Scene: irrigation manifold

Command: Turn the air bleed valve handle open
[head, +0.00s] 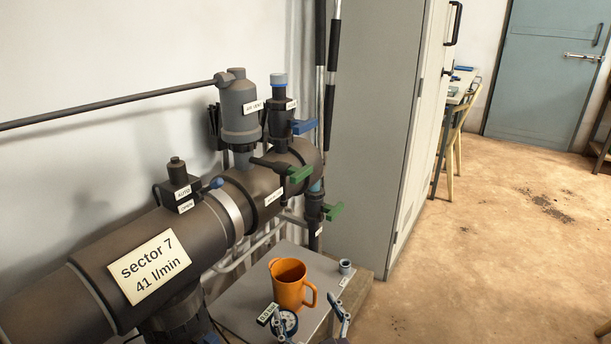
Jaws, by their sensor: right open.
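Several valve handles show on the dark manifold pipe. A blue handle (304,126) sits on the upright valve behind the air vent (239,108). A green handle (300,173) is on the side valve below it, and another green handle (333,211) is lower right. A small blue-tipped lever (215,183) is on the block at left. The small tags are too blurred to tell surely which handle is the air bleed. My right gripper (308,313) is open at the bottom edge, below and apart from all handles. My left gripper is out of view.
An orange jug (288,285) stands on the grey board (240,297) just above my right gripper, beside a pressure gauge (288,321) and a small grey cup (345,267). A tall grey cabinet (375,110) bounds the right. The floor further right is clear.

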